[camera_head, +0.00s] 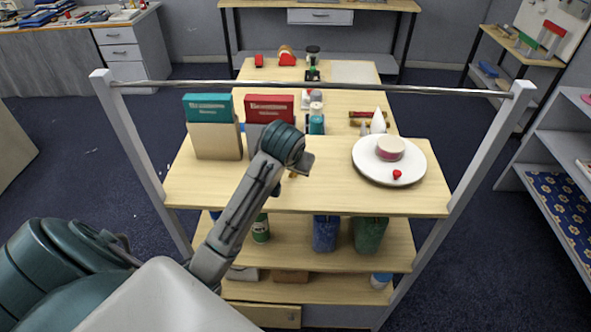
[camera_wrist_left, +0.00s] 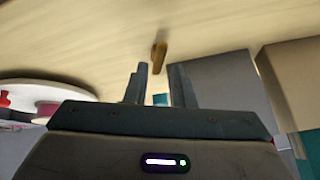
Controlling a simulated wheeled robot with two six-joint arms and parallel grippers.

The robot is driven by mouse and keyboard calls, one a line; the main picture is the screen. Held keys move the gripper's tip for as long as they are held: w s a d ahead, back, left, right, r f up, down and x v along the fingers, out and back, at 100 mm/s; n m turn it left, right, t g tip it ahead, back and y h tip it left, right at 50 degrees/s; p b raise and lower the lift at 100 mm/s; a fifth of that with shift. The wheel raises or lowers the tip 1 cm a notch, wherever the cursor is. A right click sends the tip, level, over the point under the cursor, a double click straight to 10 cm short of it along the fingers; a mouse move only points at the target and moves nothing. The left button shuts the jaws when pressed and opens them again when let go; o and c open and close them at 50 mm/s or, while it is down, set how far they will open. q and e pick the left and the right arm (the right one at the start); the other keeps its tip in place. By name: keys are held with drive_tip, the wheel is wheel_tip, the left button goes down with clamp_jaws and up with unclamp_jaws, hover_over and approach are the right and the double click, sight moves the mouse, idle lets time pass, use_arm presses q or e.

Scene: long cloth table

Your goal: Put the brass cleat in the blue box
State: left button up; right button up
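The brass cleat (camera_wrist_left: 158,56) lies on the wooden shelf top, a small upright-looking brass piece in the left wrist view. In the head view a small brass bit (camera_head: 293,175) shows just beside my left wrist, mostly hidden by it. My left gripper (camera_wrist_left: 159,67) has its two fingers apart, with the cleat just beyond the gap between their tips and nothing held. In the head view its fingers are largely hidden by the arm. A blue bin (camera_head: 325,233) stands on the shelf below the top, beside a green bin (camera_head: 369,236). My right gripper is not in view.
A teal-and-tan box (camera_head: 213,140) and a red-and-grey box (camera_head: 268,108) stand left of the arm. A white plate (camera_head: 415,174) with a pink-white round item sits at right. A metal rail (camera_head: 430,89) spans above the shelf top, between white posts.

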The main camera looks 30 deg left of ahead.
use_arm(q)
drive_tip(key=shift+w+a+f, duration=0.1)
drive_tip(key=shift+w+f, duration=0.05)
drive_tip(key=shift+w, duration=0.05)
drive_tip(key=p+x, duration=0.1)
drive_tip(key=x, duration=0.1)
drive_tip(key=p+x, duration=0.1)
drive_tip(key=x, duration=0.1)
drive_tip(key=shift+w+p, duration=0.4)
drive_tip(key=shift+w, duration=0.05)
drive_tip(key=shift+w+f, duration=0.15)
clamp_jaws()
